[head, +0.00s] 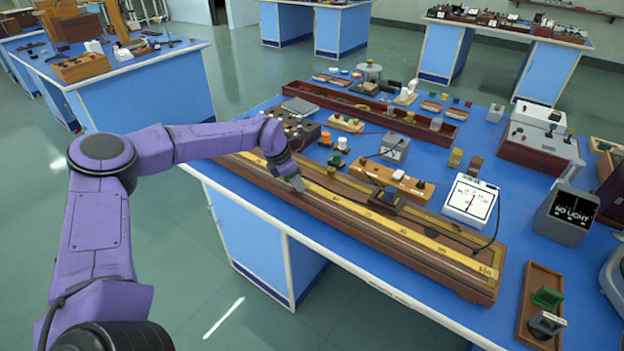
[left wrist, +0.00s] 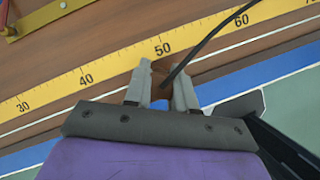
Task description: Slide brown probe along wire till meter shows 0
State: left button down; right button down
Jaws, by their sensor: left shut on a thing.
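My left gripper (head: 298,184) is over the long wooden wire board (head: 455,274), low at its near side. In the left wrist view my left gripper (left wrist: 160,80) is shut on the brown probe (left wrist: 162,73), which has a black lead running up to the right. The probe is beside the yellow scale (left wrist: 120,67), close to the 50 mark. In the head view the probe is hidden by the gripper. The white meter (head: 470,200) stands behind the board; its red needle looks near the middle, but the figures are too small to read. My right gripper is out of view.
A wooden block with terminals (head: 390,181) and a grey box (head: 394,149) stand behind the board. A black lead runs from the meter to the board's right end. A dark display box (head: 566,215) and a brown tray (head: 541,285) are at the right.

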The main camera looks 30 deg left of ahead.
aim_at(288, 186)
pick_arm(q)
jog(key=shift+w+a, duration=0.1)
jog(key=shift+a, duration=1.05)
jog(key=shift+s+d+f+b, duration=0.1)
jog(key=shift+s+f+b, duration=0.1)
jog(key=shift+f+b, duration=0.2)
dwell(3.0)
jog(key=shift+r, duration=0.1)
dwell(1.0)
jog(key=shift+w+a+r, duration=0.15)
jog(key=shift+a, duration=0.4)
jog(key=shift+b, duration=0.3)
dwell(1.5)
